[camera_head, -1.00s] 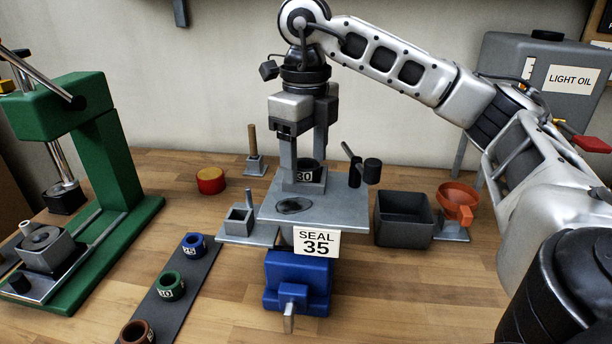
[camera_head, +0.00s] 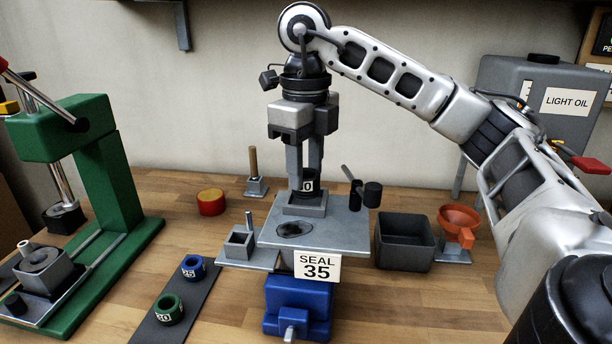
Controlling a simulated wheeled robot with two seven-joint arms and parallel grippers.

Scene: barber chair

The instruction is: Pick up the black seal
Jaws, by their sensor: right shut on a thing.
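The black seal (camera_head: 309,187) is a small dark ring with a white number label, partly covered by a finger. My right gripper (camera_head: 307,181) comes down from above, fingers pointing down, and is shut on the seal. It holds the seal upright just above a small grey square holder (camera_head: 305,209) on the raised grey plate (camera_head: 345,236). I cannot tell whether the seal's lower edge is fully clear of the holder. A sign reading SEAL 35 (camera_head: 317,267) hangs at the plate's front. My left gripper is not in view.
A green press (camera_head: 108,170) stands at left. A dark strip (camera_head: 170,326) carries a blue ring (camera_head: 193,267) and a green ring (camera_head: 168,308). A dark bin (camera_head: 403,243) and an orange funnel (camera_head: 458,220) are at right.

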